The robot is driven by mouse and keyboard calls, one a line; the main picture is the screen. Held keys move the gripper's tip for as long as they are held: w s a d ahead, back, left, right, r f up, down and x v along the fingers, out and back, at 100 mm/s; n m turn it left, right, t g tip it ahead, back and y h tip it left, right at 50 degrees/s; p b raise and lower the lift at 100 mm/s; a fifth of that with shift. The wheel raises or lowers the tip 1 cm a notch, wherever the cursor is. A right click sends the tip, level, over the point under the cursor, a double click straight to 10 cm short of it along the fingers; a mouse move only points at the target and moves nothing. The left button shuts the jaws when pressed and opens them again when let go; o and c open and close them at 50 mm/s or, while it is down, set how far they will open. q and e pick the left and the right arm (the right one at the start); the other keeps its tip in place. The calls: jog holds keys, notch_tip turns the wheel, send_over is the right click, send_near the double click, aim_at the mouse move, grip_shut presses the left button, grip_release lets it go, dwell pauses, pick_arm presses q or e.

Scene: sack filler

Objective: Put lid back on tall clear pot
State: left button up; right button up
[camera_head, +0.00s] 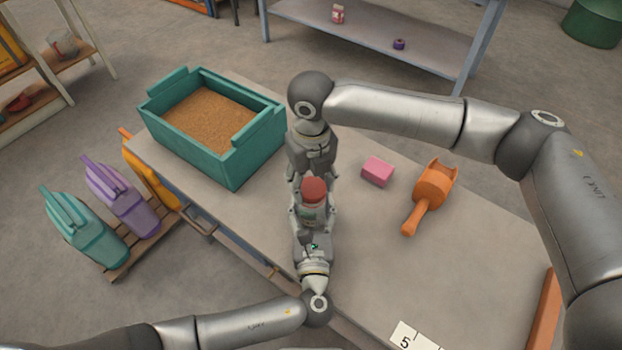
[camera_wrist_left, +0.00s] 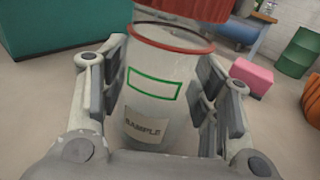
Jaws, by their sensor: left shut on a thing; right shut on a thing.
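The tall clear pot (camera_wrist_left: 155,95) has a red rim, a green-outlined label and a "SAMPLE" label. My left gripper (camera_wrist_left: 160,105) is shut around its sides; the pot (camera_head: 311,213) stands upright above the table edge in the head view. A red lid (camera_head: 314,188) is over the pot's mouth. In the left wrist view the lid (camera_wrist_left: 185,8) sits just above the rim, with a narrow gap showing. My right gripper (camera_head: 312,180), reaching in from the far side, is shut on the lid; its fingers are partly hidden.
A teal bin of brown grain (camera_head: 233,158) stands left on the table. A pink block (camera_head: 377,171) and an orange scoop (camera_head: 431,196) lie right. A card marked 5 (camera_head: 413,338) is near the front.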

jog(key=shift+f, duration=0.5)
